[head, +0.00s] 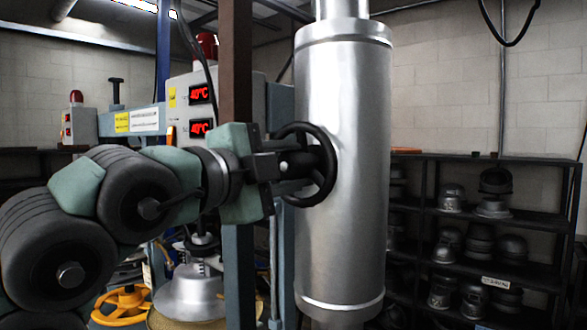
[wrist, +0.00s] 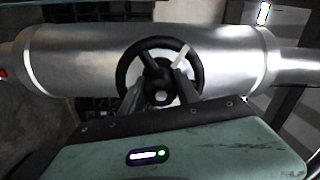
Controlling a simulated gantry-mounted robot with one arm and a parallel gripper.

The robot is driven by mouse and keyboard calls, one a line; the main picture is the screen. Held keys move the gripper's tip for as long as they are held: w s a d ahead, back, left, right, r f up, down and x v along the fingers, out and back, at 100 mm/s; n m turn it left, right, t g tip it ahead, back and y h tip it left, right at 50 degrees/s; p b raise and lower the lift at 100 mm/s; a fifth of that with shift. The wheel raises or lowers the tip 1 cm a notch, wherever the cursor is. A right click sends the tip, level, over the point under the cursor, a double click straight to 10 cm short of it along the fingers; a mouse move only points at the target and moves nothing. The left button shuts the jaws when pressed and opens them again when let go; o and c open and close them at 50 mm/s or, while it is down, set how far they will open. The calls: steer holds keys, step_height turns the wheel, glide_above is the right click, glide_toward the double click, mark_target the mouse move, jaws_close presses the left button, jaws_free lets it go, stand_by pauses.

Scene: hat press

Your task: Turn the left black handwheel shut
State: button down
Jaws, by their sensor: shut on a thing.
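A black handwheel (head: 331,165) with a round rim and spokes stands at the left side of a large silver cylinder (head: 345,240). It is the only black handwheel that I can make out. It also shows in the wrist view (wrist: 122,70), in front of the cylinder (wrist: 75,62). My gripper (head: 287,165) comes in from the left and its jaws are at the wheel. In the wrist view my two fingers (wrist: 160,88) reach into the lower part of the wheel, shut on it. The exact contact is partly hidden.
A brown post (head: 236,70) stands just behind my gripper. Two red temperature displays (head: 201,93) are on a panel at the left. A yellow handwheel (head: 122,305) is low at the left. A dark shelf (head: 490,218) with metal hat forms stands at the right.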

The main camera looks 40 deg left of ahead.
steer(key=m, duration=0.6)
steer(key=shift+r+m, duration=0.1)
steer(key=shift+m, duration=0.2)
steer(key=m+p, duration=0.1)
steer(key=m, duration=0.4)
steer(key=shift+m+h, duration=0.3)
steer(key=shift+m, duration=0.1)
steer(key=c, duration=1.2)
jaws_free()
